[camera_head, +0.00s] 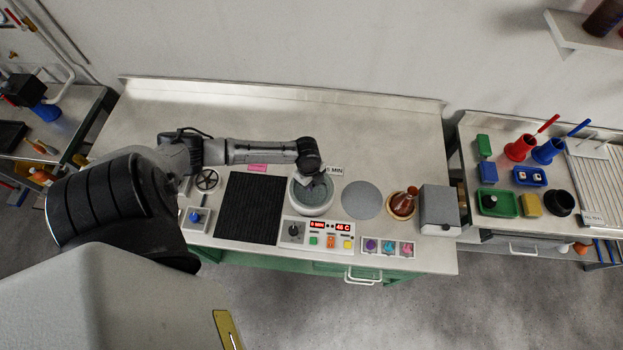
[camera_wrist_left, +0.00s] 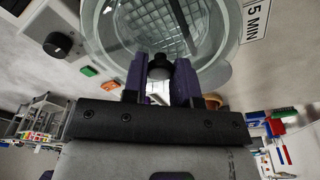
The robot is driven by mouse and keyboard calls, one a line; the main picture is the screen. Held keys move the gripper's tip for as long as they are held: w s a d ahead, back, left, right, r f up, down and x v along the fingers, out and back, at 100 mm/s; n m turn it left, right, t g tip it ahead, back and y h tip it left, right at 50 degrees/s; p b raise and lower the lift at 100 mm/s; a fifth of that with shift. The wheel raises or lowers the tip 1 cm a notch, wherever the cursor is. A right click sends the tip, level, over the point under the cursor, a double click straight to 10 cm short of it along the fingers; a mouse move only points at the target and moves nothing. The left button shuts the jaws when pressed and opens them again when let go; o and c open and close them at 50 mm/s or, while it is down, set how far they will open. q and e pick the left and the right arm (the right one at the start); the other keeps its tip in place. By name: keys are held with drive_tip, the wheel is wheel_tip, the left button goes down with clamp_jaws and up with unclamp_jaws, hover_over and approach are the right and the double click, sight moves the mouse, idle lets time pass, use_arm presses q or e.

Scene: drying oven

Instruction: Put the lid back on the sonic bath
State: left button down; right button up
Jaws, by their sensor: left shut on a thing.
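The sonic bath (camera_head: 296,203) is a round, pale-rimmed tub with a dark inside, set behind its control panel (camera_head: 318,233). My left gripper (camera_head: 312,174) is directly over the bath, pointing down. In the left wrist view my gripper (camera_wrist_left: 160,78) has its purple fingers shut on a dark round knob (camera_wrist_left: 159,66), which looks like the handle of the clear lid. The lid shows as a glassy disc (camera_wrist_left: 120,38) over the bath, with a wire basket grid visible through it. I cannot tell whether the lid touches the rim. My right gripper is not in view.
A bare grey disc (camera_head: 361,200) lies right of the bath. Beyond it stand a flask of brown liquid (camera_head: 402,204) and a grey box (camera_head: 439,210). A black ribbed mat (camera_head: 249,208) lies to the left. Coloured buttons (camera_head: 388,247) sit at the front edge. The back of the bench is clear.

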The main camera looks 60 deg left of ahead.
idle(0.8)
use_arm(q)
drive_tip(key=shift+p, duration=0.5)
drive_tip(key=shift+f, duration=0.15)
idle(1.0)
idle(0.7)
drive_tip(key=c, duration=0.8)
unclamp_jaws()
drive_tip(key=shift+o, duration=0.3)
drive_tip(key=o, duration=0.4)
